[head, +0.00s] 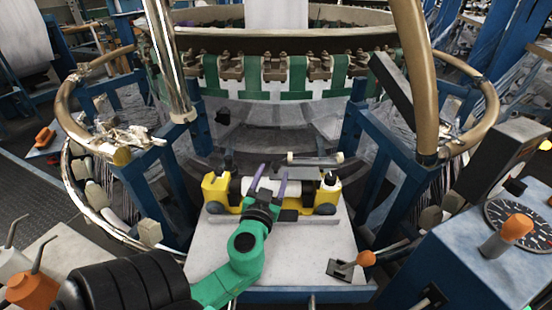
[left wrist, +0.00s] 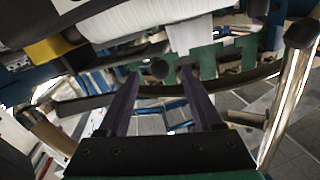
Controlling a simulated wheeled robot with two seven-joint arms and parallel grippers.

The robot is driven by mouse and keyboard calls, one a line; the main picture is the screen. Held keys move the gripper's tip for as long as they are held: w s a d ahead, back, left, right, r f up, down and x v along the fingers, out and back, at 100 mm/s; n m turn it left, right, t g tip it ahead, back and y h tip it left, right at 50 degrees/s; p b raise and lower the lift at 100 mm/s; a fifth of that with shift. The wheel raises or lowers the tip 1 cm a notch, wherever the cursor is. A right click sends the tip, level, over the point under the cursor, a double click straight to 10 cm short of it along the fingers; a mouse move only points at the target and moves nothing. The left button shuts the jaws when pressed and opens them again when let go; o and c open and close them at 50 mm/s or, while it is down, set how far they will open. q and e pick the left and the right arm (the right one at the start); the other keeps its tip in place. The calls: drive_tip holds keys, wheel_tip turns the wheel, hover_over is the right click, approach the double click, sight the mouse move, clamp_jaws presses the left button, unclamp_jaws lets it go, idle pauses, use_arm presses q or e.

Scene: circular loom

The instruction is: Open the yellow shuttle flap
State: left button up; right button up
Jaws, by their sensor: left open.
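The yellow shuttle (head: 327,194) lies on a pale table top (head: 300,262), with yellow blocks at both ends and a white roll between them. A grey bar with a pale end (head: 314,160) lies just behind its right half; I cannot tell whether this is the flap. My left gripper (head: 269,179) is over the middle of the shuttle, its purple fingers open and apart. In the left wrist view, a dark round knob (left wrist: 160,68) appears between the fingertips, with no visible grip on it. The white roll (left wrist: 140,25) is above them. My right gripper is not in view.
The circular loom ring (head: 275,40) with green straps rises behind the table. Blue frame legs (head: 150,195) and a tan curved tube (head: 415,75) flank it.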

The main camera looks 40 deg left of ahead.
sight(275, 169)
use_arm(q)
drive_tip(key=x, duration=0.4)
drive_tip(key=shift+w+p, duration=0.15)
drive_tip(key=shift+p, duration=0.2)
clamp_jaws()
idle(1.0)
